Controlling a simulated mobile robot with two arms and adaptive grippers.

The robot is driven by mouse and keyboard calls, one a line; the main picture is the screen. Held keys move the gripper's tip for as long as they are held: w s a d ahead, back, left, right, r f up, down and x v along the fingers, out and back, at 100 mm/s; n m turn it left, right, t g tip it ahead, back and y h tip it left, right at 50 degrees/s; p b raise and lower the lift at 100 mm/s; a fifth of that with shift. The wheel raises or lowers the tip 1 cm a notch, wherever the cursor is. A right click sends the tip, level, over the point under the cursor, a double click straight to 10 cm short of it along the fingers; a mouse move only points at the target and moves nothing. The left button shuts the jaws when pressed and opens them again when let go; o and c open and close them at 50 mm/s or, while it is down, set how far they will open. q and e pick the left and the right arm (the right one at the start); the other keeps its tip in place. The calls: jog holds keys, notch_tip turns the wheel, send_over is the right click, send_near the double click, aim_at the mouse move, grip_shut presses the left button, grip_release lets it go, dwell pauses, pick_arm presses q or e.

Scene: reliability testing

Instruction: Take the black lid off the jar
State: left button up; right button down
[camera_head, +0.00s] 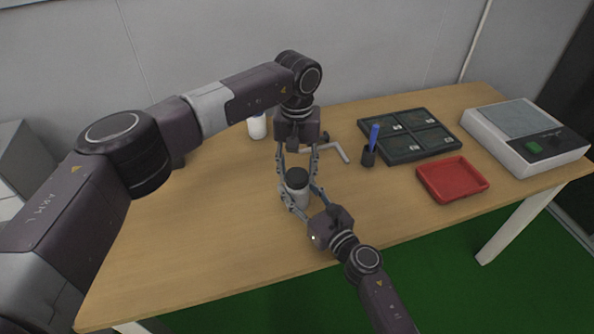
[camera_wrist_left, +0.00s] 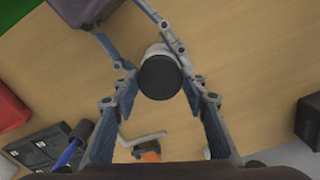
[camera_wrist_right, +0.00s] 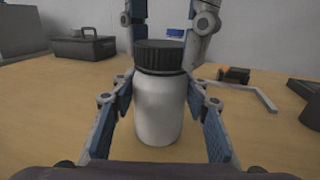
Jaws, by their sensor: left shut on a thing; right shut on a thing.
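The white jar (camera_head: 298,196) stands upright on the table with its black lid (camera_head: 297,176) on top. My left gripper (camera_head: 298,170) reaches down from above and is shut on the lid, one finger on each side; the lid shows between its fingers in the left wrist view (camera_wrist_left: 160,78). My right gripper (camera_head: 299,191) comes in from the near side and is shut on the jar's body, which fills the space between its fingers in the right wrist view (camera_wrist_right: 159,108). The lid sits flush on the jar there, with no gap visible.
To the right are a blue pen (camera_head: 374,136) in a black holder, a black divided tray (camera_head: 410,153), a red tray (camera_head: 446,196) and a scale (camera_head: 560,150). The table's left front is clear.

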pick_arm(q)
jog(key=n, duration=0.4)
jog(key=shift+n, duration=0.3)
jog(key=n, duration=1)
jog(key=shift+n, duration=0.3)
jog(key=n, duration=0.7)
jog(key=shift+r, duration=0.1)
jog(key=n, duration=1.9)
jog(key=shift+n, duration=0.3)
jog(key=n, duration=1.2)
jog(key=shift+r, duration=0.1)
jog(key=shift+r, duration=0.15)
